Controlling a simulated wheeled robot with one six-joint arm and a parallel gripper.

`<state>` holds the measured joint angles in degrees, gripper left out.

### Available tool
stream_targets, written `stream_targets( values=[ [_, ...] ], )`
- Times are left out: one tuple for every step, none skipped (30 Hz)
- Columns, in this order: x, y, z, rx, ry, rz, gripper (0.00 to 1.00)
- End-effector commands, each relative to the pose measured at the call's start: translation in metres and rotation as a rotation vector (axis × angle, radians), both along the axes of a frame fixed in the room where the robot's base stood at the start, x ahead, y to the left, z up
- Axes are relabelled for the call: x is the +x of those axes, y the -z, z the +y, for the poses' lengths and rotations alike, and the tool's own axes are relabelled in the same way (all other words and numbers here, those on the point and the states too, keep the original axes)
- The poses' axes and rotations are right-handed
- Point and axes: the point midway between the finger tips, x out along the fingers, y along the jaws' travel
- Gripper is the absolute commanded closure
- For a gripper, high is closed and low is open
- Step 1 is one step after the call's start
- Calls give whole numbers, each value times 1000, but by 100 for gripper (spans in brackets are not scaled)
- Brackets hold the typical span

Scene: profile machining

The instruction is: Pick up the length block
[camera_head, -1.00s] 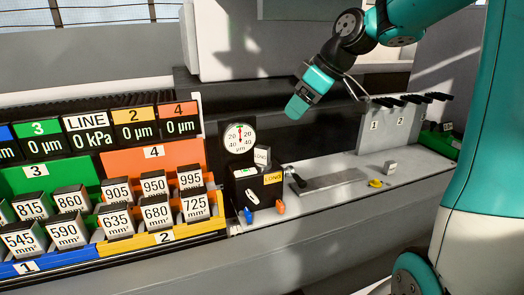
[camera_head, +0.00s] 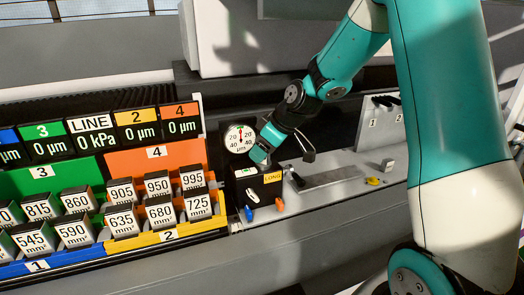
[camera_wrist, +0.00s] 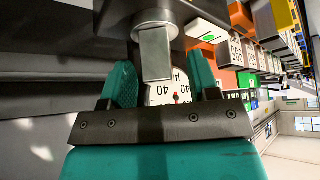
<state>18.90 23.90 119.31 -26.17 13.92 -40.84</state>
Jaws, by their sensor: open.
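The length block (camera_wrist: 155,55) shows in the wrist view as a small grey block on a round silver seat (camera_wrist: 158,20). My gripper (camera_wrist: 161,72) is open, with one teal finger on each side of the block's near end. Whether either finger touches it I cannot tell. In the head view my gripper (camera_head: 261,152) is low over the black box marked LONG (camera_head: 268,189), and hides the block there.
A dial gauge (camera_head: 239,138) stands close behind and left of my gripper. Blue and orange levers (camera_head: 250,213) are on the box's front. Racks of numbered blocks (camera_head: 158,185) lie to the left. A grey plate (camera_head: 331,184) and yellow knob (camera_head: 372,181) lie right.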

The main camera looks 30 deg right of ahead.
Motion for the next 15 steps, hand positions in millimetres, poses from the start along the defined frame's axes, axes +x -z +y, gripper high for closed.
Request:
stream_targets(
  values=[
    [1,2,1,0,0,0,45],
    [1,2,1,0,0,0,45],
    [2,3,1,-1,1,0,45],
    [2,3,1,-1,1,0,45],
    [2,3,1,-1,1,0,45],
    [2,3,1,-1,1,0,45],
    [1,3,1,-1,1,0,45],
    [1,3,1,-1,1,0,47],
    [1,3,1,-1,1,0,56],
    [1,3,1,-1,1,0,63],
    [1,3,1,-1,1,0,70],
    [1,3,1,0,1,-1,79],
    [1,3,1,-1,1,0,86],
    [1,3,1,-1,1,0,93],
    [1,3,1,0,1,-1,100]
  ],
)
